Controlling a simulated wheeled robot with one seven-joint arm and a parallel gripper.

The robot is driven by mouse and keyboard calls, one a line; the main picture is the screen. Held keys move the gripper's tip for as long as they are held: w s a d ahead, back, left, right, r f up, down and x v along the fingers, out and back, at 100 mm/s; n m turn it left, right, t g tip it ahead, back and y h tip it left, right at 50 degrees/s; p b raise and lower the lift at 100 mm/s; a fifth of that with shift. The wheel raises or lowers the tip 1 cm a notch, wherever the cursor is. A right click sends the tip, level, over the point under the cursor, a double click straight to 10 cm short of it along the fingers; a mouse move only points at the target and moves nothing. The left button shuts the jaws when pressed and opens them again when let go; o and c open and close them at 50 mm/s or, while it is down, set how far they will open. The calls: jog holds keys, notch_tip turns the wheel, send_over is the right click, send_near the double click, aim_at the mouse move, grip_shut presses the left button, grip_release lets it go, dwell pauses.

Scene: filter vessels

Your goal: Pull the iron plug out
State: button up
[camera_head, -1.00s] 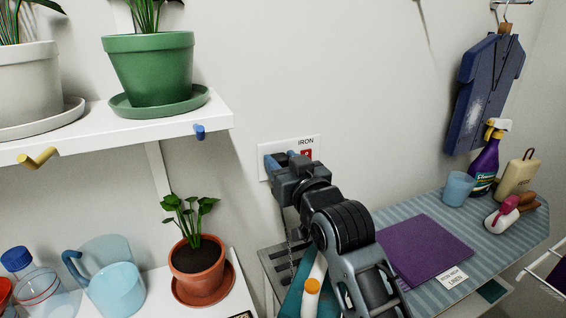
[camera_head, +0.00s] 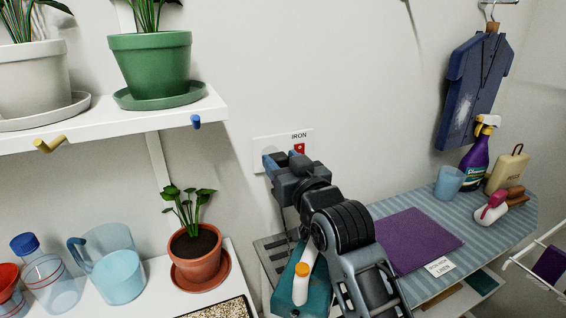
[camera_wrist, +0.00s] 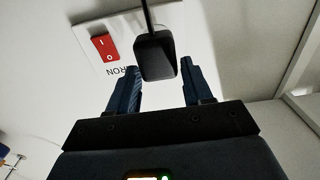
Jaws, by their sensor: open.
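The iron plug (camera_wrist: 155,56) is a black block with a dark cord, seen in the wrist view at the white wall plate (camera_wrist: 88,22). Whether it is seated in the socket cannot be told. The plate also shows in the head view (camera_head: 259,148), with an IRON label and a red switch (camera_head: 299,148). My gripper (camera_wrist: 162,84) is open, one blue finger on either side of the plug's near end, with gaps visible and nothing clamped. In the head view my gripper (camera_head: 281,159) is in front of the plate and hides the plug.
A shelf with a green pot (camera_head: 150,66) is at upper left. A terracotta pot (camera_head: 196,258) stands below. A white bottle with an orange cap (camera_head: 302,283) is under my arm. The ironing board (camera_head: 480,215) at right carries a purple cloth (camera_head: 413,240) and a spray bottle (camera_head: 476,158).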

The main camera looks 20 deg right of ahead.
jog(key=o, duration=0.3)
jog(key=s+b, duration=0.1)
jog(key=s, duration=0.6)
jog(key=shift+s+b, duration=0.3)
jog(key=shift+s, duration=0.1)
